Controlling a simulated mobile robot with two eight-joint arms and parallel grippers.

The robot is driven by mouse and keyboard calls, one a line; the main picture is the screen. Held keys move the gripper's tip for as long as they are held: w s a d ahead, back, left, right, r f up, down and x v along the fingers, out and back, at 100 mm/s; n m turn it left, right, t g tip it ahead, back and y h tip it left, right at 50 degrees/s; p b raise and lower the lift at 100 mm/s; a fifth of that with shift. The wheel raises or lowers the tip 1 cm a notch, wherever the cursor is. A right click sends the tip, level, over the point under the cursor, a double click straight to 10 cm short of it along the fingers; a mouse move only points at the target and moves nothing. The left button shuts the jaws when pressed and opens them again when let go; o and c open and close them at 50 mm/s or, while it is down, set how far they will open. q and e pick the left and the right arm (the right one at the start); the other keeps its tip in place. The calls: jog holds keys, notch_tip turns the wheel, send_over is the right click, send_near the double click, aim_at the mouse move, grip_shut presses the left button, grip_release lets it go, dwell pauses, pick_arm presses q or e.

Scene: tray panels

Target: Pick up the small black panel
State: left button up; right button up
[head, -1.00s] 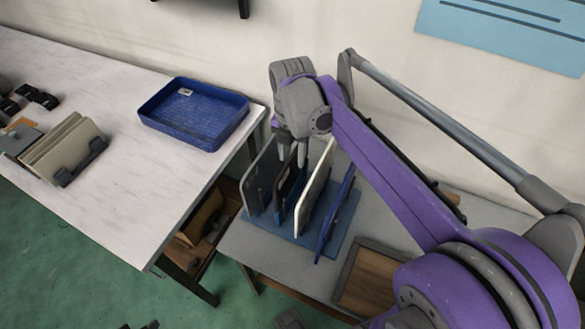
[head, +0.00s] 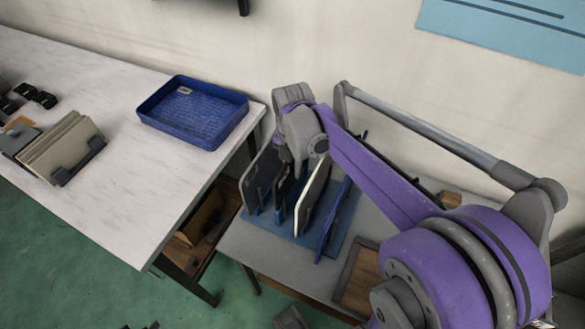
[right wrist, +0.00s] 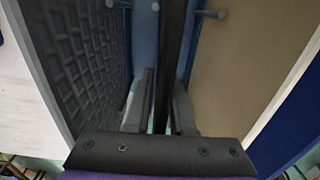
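The small black panel (head: 281,188) stands upright in a blue rack (head: 285,231), between a larger dark grey panel (head: 259,180) on its left and a cream panel (head: 312,197) on its right. My right gripper (head: 292,170) is lowered from above over the black panel. In the right wrist view, the thin top edge of the black panel (right wrist: 173,60) runs between the two fingers of the right gripper (right wrist: 162,100). The fingers are apart, one on each side, with a narrow gap showing. The panel's lower part is hidden. My left gripper is not in view.
A blue panel (head: 334,221) stands at the rack's right end. Neighbouring panels are close on both sides of the fingers. A wooden-bottomed tray (head: 361,279) lies right of the rack. A blue bin (head: 193,112) sits on the white table (head: 120,177), with free tabletop in front.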

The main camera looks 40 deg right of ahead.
grip_shut()
jog(key=shift+r, duration=0.1)
